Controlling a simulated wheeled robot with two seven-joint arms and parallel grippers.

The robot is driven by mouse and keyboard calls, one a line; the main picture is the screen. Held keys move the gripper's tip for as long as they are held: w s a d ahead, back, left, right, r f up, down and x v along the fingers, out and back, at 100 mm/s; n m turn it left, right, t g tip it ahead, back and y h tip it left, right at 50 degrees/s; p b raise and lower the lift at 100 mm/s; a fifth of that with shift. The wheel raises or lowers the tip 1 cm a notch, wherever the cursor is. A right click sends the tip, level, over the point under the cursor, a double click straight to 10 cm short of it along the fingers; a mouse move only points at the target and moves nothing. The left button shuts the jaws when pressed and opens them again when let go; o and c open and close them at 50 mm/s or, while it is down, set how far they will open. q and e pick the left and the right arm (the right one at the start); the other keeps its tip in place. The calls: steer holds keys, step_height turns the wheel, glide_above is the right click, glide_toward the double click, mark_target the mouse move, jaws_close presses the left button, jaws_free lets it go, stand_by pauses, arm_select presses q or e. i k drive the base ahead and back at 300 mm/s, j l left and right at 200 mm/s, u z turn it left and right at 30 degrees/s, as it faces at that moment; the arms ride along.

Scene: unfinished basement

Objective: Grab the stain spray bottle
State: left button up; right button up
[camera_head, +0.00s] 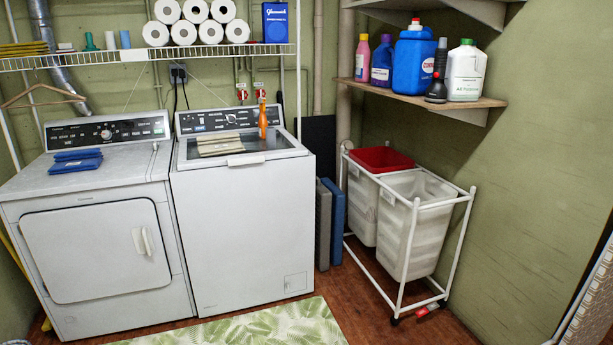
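A slim orange bottle (262,121) stands upright at the back right of the washer's top. On the wall shelf stand a pink bottle (362,58), a purple bottle (381,61), a large blue jug (413,62) with a red cap, a black-topped dark item (437,75) and a white jug (466,72) with a green cap. No label is readable enough to tell which one is the stain spray bottle. Neither of my grippers is in view.
The dryer (95,220) and washer (240,220) stand side by side under a wire rack (130,58) with paper rolls. A wheeled hamper frame (403,240) stands right of them, below the wooden shelf (420,98). A leaf-pattern rug (245,328) lies in front.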

mark_target(262, 123)
steer(key=i, duration=1.5)
steer(key=i+u, duration=0.2)
steer(key=i, duration=0.3)
steer(key=i+l+u, duration=0.15)
steer(key=i, duration=0.35)
steer(key=i+l+u, duration=0.2)
steer(key=i, duration=0.25)
steer(key=i+l+u, duration=0.15)
steer(key=i+l, duration=0.15)
steer(key=i, duration=0.15)
